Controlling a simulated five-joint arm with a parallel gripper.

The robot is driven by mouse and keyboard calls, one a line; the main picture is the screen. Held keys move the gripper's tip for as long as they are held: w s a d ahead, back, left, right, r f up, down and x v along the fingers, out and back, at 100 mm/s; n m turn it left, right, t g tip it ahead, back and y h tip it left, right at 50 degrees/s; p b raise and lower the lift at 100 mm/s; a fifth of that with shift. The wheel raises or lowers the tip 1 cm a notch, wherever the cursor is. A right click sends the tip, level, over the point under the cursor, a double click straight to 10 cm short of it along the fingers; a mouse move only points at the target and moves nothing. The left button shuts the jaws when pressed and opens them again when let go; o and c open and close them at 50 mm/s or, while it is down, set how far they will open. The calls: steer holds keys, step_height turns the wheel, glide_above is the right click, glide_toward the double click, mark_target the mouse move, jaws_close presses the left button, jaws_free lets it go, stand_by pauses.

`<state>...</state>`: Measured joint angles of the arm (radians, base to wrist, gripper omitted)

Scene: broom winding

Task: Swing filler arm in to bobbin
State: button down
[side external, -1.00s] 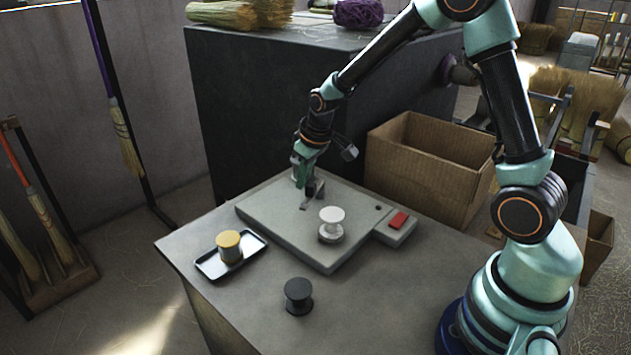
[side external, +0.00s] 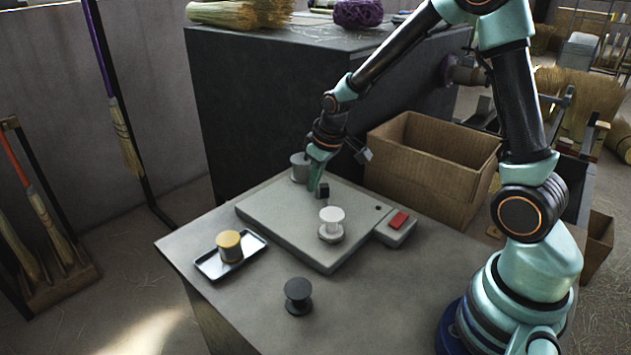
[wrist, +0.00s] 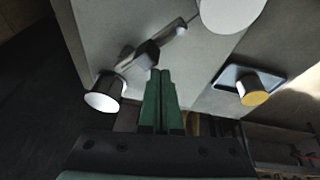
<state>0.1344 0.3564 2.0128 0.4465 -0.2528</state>
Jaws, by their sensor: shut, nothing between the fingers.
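The filler arm shows in the side view as a small dark upright block (side external: 322,190) on the winder plate. In the wrist view it is a dark bar with a block (wrist: 148,53), its thin tip pointing at the white bobbin (wrist: 230,10), close to its edge. The white bobbin (side external: 332,220) stands upright on the plate. My gripper (side external: 314,190) is low over the plate, just left of the block. In the wrist view my gripper (wrist: 160,74) is shut and empty, its green fingertips beside the block. I cannot tell whether they touch it.
A grey cylinder (side external: 299,168) stands at the plate's back corner. The winder plate (side external: 280,222) has a red button (side external: 398,220) on its right. A tray (side external: 205,267) with a yellow-topped spool (side external: 230,246) is front left; a black spool (side external: 298,296) is in front. An open cardboard box (side external: 425,175) stands behind.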

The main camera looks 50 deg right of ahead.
steer(key=shift+w+a, duration=0.1)
steer(key=w+a, duration=0.2)
steer(key=a, duration=0.1)
steer(key=shift+w+a, duration=0.1)
steer(key=shift+w, duration=0.2)
step_height(320, 180, up, 10)
steer(key=s+d, duration=0.2)
steer(key=d, duration=0.1)
steer(key=shift+s+f, duration=0.15)
steer(key=shift+f, duration=0.1)
steer(key=shift+a, duration=0.1)
steer(key=s+a+r+t, duration=0.1)
steer(key=s+a+r, duration=0.1)
steer(key=s, duration=0.6)
steer(key=s+a+r+m, duration=0.1)
steer(key=s+a+r, duration=0.2)
steer(key=s, duration=0.5)
steer(key=shift+s+a+r+t+y, duration=0.2)
steer(key=shift+s+r+t+y, duration=0.15)
steer(key=shift+r, duration=0.2)
